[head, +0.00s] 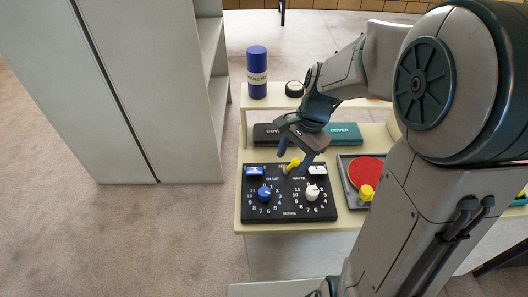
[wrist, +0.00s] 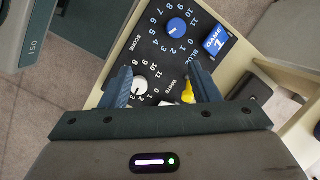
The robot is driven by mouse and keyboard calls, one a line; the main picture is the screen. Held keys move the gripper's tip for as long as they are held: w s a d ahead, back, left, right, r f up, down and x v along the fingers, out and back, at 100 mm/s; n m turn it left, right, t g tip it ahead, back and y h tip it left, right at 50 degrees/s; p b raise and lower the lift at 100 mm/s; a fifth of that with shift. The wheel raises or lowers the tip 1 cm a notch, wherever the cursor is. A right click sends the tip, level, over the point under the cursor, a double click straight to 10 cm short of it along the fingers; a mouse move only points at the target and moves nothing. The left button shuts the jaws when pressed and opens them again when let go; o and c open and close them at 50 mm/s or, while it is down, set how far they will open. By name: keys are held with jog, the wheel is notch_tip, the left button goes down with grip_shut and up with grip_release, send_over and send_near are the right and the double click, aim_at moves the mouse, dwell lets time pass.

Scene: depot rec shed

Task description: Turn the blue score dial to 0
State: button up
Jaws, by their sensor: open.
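The blue score dial (head: 264,195) is a round blue knob on the left of a black scoreboard (head: 289,215), inside a ring of white numbers. In the wrist view the blue dial (wrist: 177,26) is beyond the fingertips. Its pointer is too small to read surely. The white dial (head: 312,192) is to its right; in the wrist view it (wrist: 139,85) shows between the fingers. My gripper (head: 296,156) is open and empty above the board's back part, apart from the blue dial. Its fingers also show in the wrist view (wrist: 160,78).
A yellow peg-like piece (head: 292,165) stands at the board's back between a blue GAME card (head: 255,171) and a white one (head: 317,170). A grey tray with a red disc (head: 366,171) is to the right. A blue cylinder (head: 257,72) stands on the shelf behind.

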aim_at(264, 191)
jog(key=a+f+m, duration=0.1)
jog(key=a+f, duration=0.1)
jog(key=f, duration=0.2)
jog(key=a+f+m+y, duration=0.1)
jog(key=a+f, duration=0.1)
jog(key=f, duration=0.3)
jog(key=w+a+f+m+p, duration=0.1)
jog(key=a+f, duration=0.1)
jog(key=f, duration=0.3)
jog(key=shift+a+f+g, duration=0.2)
jog(key=shift+f+g, duration=0.05)
jog(key=shift+g, duration=0.15)
jog(key=shift+w, duration=0.1)
jog(key=c, duration=1)
